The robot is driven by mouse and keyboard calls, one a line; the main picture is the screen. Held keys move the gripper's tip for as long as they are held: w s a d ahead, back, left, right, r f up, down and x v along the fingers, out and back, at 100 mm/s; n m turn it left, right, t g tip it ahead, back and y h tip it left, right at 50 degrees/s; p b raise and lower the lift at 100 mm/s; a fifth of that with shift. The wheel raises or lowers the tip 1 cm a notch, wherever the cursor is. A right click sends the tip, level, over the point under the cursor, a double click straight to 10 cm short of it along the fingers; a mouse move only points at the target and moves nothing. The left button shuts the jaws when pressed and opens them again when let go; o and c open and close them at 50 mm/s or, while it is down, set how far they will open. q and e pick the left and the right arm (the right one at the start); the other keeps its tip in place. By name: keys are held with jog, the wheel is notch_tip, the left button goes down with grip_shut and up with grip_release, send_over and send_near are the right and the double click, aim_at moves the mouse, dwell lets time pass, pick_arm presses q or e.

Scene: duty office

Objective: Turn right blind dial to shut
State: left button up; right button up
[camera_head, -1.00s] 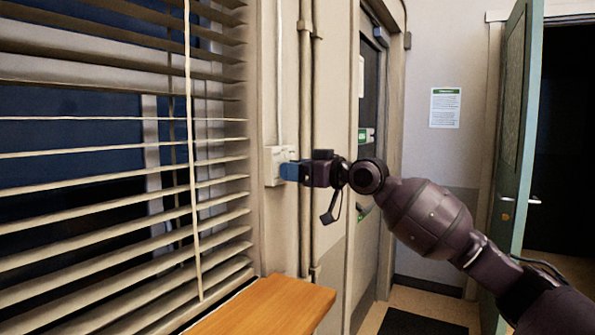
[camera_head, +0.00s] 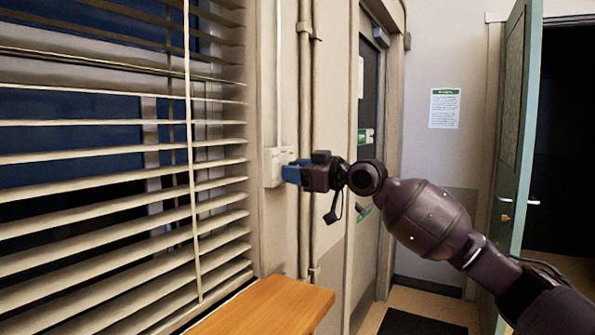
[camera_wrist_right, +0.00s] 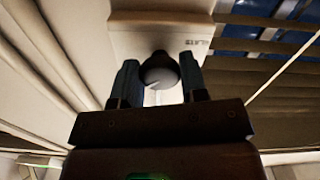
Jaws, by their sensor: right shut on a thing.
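In the head view the box (camera_head: 271,168) is on the wall right of the window, and the dial is hidden behind my gripper. My right gripper (camera_head: 288,173) reaches the box with its blue fingertips. In the wrist view its two fingers (camera_wrist_right: 160,82) stand on either side of the dial, shut on it. The blind (camera_head: 110,225) has its slats tilted with gaps between them. My left gripper is out of view.
A wooden ledge (camera_head: 265,308) lies below the box. Vertical pipes (camera_head: 305,120) run down the wall just right of it. A green door (camera_head: 512,130) stands open at the right. A notice (camera_head: 444,108) hangs on the back wall.

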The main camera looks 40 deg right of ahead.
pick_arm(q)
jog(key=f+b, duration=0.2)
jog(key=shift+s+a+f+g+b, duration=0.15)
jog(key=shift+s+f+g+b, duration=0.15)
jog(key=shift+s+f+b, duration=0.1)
pick_arm(e)
jog(key=n, duration=2.1)
jog(key=shift+r+n, duration=0.1)
jog(key=shift+n, duration=0.2)
jog(key=o, duration=0.9)
jog(key=shift+s+d, duration=0.1)
